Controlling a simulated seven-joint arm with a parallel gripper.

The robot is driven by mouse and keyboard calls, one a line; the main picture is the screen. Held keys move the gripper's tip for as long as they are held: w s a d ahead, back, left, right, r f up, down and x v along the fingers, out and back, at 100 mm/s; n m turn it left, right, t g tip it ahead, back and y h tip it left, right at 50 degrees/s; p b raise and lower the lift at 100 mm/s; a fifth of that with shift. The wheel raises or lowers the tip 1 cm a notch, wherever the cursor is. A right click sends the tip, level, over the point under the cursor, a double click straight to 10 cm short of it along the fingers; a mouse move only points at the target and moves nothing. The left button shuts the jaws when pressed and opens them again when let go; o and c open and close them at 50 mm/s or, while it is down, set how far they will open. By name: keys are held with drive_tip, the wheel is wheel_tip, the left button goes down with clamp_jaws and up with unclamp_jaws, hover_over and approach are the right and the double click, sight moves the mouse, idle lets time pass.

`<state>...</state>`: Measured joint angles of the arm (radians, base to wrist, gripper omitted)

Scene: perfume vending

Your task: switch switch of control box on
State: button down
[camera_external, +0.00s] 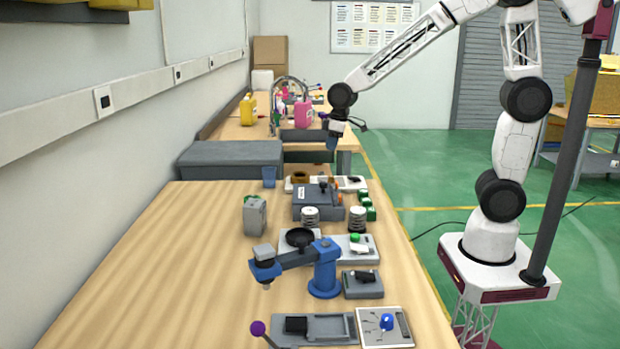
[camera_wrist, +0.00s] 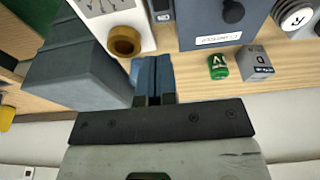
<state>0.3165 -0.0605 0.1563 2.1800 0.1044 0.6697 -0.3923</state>
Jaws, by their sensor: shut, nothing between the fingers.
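A grey-blue box (camera_external: 318,201) with a dark knob or lever on top sits on the wooden table in the external view. What looks like the same box (camera_wrist: 215,25) is at the top of the wrist view, with a black round knob and a white label too blurred to read surely. I cannot tell for certain that it is the control box, or its switch position. My gripper (camera_external: 331,146) hangs above the table's far end, beyond the box and apart from it. In the wrist view its blue fingers (camera_wrist: 152,68) are together and empty.
A white panel with a brown ring knob (camera_wrist: 124,42) and a large grey block (camera_wrist: 75,75) lie near my fingers. A green cylinder (camera_wrist: 217,66) and a grey cube (camera_wrist: 257,62) stand beside the box. A blue arm-like device (camera_external: 325,270) stands nearer. The table's left side is mostly clear.

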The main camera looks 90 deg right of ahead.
drive_tip(key=shift+f, duration=0.15)
drive_tip(key=shift+x, duration=6.8)
drive_tip(key=shift+w+f, duration=0.1)
